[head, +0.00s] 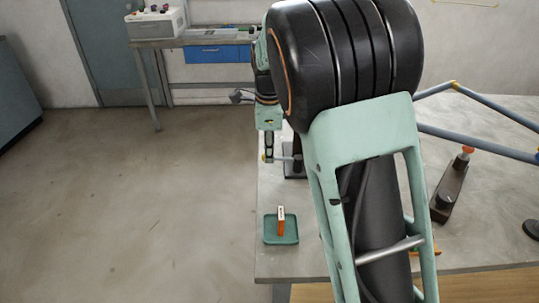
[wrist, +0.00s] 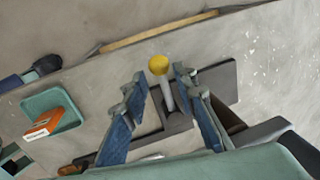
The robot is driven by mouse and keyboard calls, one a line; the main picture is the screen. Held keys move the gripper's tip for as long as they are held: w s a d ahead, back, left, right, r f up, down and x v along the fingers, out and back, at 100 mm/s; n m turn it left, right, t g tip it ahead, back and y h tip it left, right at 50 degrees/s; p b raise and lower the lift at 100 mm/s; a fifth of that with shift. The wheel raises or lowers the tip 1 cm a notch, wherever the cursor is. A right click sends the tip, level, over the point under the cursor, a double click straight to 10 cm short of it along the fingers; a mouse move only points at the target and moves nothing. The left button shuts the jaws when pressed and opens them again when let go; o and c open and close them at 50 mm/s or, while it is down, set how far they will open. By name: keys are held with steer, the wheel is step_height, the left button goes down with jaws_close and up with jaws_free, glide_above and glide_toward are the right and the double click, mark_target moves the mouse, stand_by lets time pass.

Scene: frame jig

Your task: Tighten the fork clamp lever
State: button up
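A lever with a yellow ball knob (wrist: 158,64) rises from a dark clamp base (wrist: 218,82) in the wrist view. My gripper (wrist: 160,77) is open, with one blue-padded finger on each side of this lever. I cannot tell whether either finger touches it. In the head view my gripper (head: 268,148) points down beside the dark clamp (head: 295,163) at the bench's left edge, partly hidden by my arm. A second dark clamp (head: 450,190) with an orange-red knob (head: 468,150) stands at the right. No label shows which is the fork clamp.
A green tray (head: 268,239) holding an orange and white box (head: 281,220) sits at the bench's front left corner. Blue-grey frame tubes (head: 480,143) cross the right side of the bench (head: 285,262). My arm hides the bench's middle.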

steer(key=shift+w+f, duration=0.25)
steer(key=shift+f, duration=0.7)
steer(key=shift+c, duration=0.2)
jaws_close()
